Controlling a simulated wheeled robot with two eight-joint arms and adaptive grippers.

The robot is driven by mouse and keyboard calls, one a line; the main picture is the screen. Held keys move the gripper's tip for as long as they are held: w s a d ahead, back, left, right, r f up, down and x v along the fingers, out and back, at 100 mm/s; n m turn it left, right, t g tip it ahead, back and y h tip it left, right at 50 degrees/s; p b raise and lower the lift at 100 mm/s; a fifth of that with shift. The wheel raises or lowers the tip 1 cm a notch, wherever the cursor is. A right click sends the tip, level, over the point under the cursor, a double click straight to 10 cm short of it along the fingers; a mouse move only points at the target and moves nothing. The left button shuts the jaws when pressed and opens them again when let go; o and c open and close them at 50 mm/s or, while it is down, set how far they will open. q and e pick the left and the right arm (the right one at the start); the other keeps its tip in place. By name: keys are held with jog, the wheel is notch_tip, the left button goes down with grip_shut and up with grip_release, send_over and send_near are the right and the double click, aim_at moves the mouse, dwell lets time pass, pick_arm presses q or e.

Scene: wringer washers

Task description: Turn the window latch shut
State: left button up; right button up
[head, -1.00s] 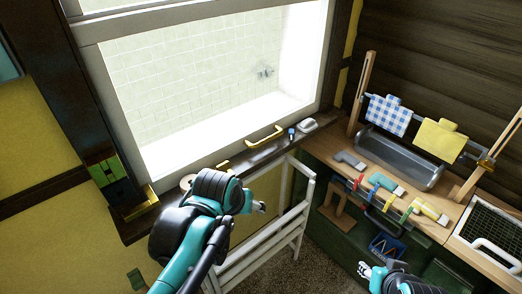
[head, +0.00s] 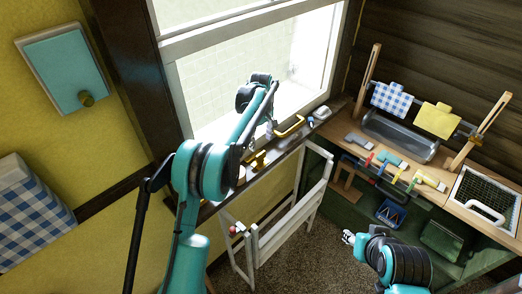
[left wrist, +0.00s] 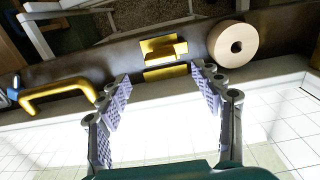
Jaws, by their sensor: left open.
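A yellow latch-like piece (head: 257,160) sits on the dark window sill, partly behind my left arm in the head view. In the left wrist view this yellow piece (left wrist: 163,50) lies just beyond my open fingertips, roughly centred between them, with nothing held. My left gripper (left wrist: 163,85) is open over the bright window side of the sill; in the head view it is small and partly hidden by its own arm. My right gripper (head: 348,238) is low, above the floor in front of the bench, apart from the window; its jaws are too small to judge.
A yellow bar handle (head: 290,127) is on the sill to the right; in the wrist view this handle (left wrist: 58,92) is left. A pale round roll (left wrist: 232,43) sits beside the yellow piece. A white folding rack (head: 285,225) stands below the sill. A cluttered bench (head: 345,135) is at right.

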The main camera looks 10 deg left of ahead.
aim_at(261, 153)
pick_arm(q)
notch_tip(261, 153, down, 8)
jog(key=shift+r+b, duration=0.1)
jog(key=shift+b, duration=0.5)
jog(key=c, duration=1.2)
